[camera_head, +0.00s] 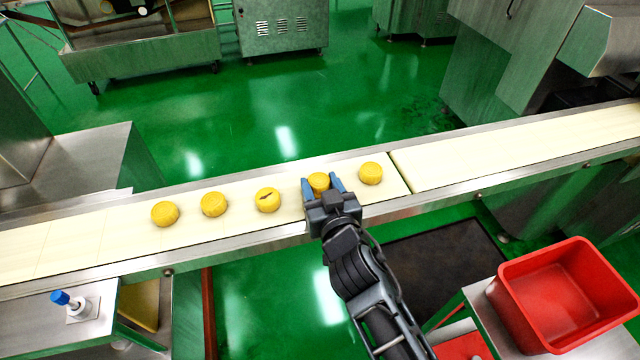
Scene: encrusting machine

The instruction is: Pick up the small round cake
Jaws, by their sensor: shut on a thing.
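Several small round yellow cakes sit in a row on a cream conveyor belt in the head view. My gripper (322,186) reaches over the belt from the front, with its two blue fingers on either side of one cake (318,181). The fingers are shut on that cake, and its near side is partly hidden by the gripper. I cannot tell whether it is lifted off the belt. Another cake (370,173) lies just right of the gripper. A cake with a dark mark on top (267,199) lies to the left, with plain cakes (213,204) and (165,213) further left.
The conveyor belt (110,235) has metal side rails and a seam right of the cakes. A red crate (520,300) stands at the front right. A blue-topped knob (62,298) is at the front left. Machines stand behind, across open green floor (270,110).

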